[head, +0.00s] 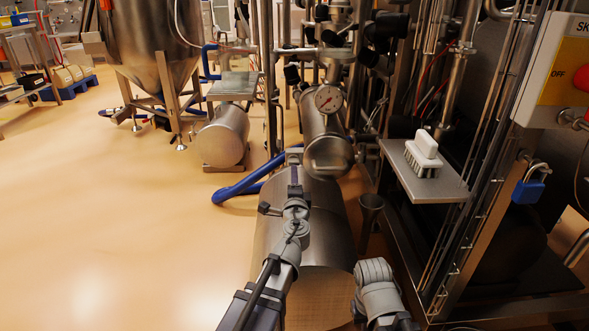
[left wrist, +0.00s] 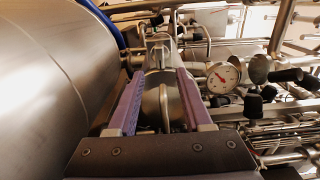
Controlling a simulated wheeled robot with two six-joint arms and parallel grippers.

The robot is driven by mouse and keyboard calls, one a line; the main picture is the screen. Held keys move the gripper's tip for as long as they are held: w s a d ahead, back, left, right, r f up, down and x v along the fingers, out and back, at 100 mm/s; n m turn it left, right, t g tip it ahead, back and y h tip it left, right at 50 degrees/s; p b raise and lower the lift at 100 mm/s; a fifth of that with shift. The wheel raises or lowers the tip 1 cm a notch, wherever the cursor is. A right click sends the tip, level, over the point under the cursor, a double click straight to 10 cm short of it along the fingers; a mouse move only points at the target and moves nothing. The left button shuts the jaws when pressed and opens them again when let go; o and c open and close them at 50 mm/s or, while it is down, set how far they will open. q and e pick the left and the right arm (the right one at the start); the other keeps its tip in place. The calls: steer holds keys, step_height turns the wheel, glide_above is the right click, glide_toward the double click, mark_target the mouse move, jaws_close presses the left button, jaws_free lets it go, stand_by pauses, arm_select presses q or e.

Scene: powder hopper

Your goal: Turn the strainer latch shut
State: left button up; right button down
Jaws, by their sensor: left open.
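The strainer (head: 322,125) is a steel cylinder with a round dial gauge (head: 327,98) on it and a round cap (head: 328,155) at its near end. A thin bar, which looks like the latch (head: 325,169), lies across the cap. In the left wrist view the cap (left wrist: 153,100) and a thin curved bar (left wrist: 164,108) show between my purple fingers. My left gripper (head: 294,160) is open, just left of the cap in the head view; its fingers show in the left wrist view (left wrist: 160,75). I cannot tell if they touch anything. My right gripper is out of view.
A large steel cylinder (head: 325,225) lies below the strainer, and a blue hose (head: 240,186) runs to its left. A shelf with a white brush (head: 423,153) and a frame with a blue padlock (head: 528,190) stand on the right. Open floor (head: 110,230) lies left.

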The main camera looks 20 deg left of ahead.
mark_target(293, 164)
arm_select(q)
steer(key=x, duration=0.7)
steer(key=shift+w, duration=0.15)
steer(key=shift+c, duration=0.2)
jaws_close()
